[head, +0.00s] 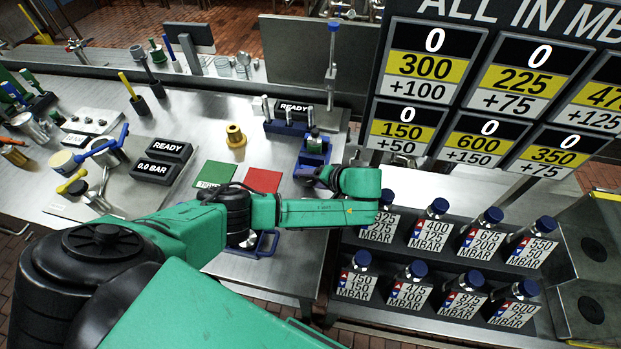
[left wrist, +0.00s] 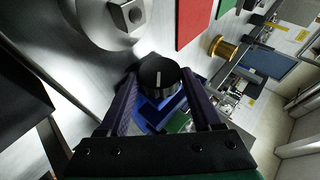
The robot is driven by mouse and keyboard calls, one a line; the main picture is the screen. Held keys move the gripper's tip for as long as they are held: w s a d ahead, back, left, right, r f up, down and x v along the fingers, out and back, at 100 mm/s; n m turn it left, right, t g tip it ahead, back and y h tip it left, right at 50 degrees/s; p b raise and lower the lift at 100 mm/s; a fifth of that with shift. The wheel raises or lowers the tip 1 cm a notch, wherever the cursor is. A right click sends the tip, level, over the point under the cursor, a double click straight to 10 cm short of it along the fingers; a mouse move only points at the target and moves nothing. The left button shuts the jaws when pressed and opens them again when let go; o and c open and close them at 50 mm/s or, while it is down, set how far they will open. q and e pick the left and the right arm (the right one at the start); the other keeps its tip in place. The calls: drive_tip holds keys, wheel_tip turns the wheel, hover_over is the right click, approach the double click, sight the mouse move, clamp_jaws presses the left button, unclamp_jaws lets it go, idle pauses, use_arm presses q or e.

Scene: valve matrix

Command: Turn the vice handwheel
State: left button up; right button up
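The blue vice (head: 313,158) stands on the steel bench in the head view, with a green piece (head: 314,144) at its top. The vice handwheel (left wrist: 159,77) is a round black knob with a white line, seen in the left wrist view. In the head view my arm and gripper hide it. My left gripper (left wrist: 160,76) has its dark purple fingers spread, one on each side of the handwheel. I cannot tell whether they touch it. In the head view the left gripper (head: 311,178) is just in front of the vice. My right gripper is not in view.
A red mat (head: 263,180) and a green mat (head: 216,175) lie left of the vice, with a brass fitting (head: 235,137) behind. A blue rack (head: 290,126) stands behind the vice. Dark bottle racks (head: 400,255) and a sign board (head: 440,105) stand at right.

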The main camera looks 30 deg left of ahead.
use_arm(q)
drive_tip(key=o, duration=0.4)
drive_tip(key=shift+c, duration=0.2)
drive_tip(key=shift+r, duration=0.1)
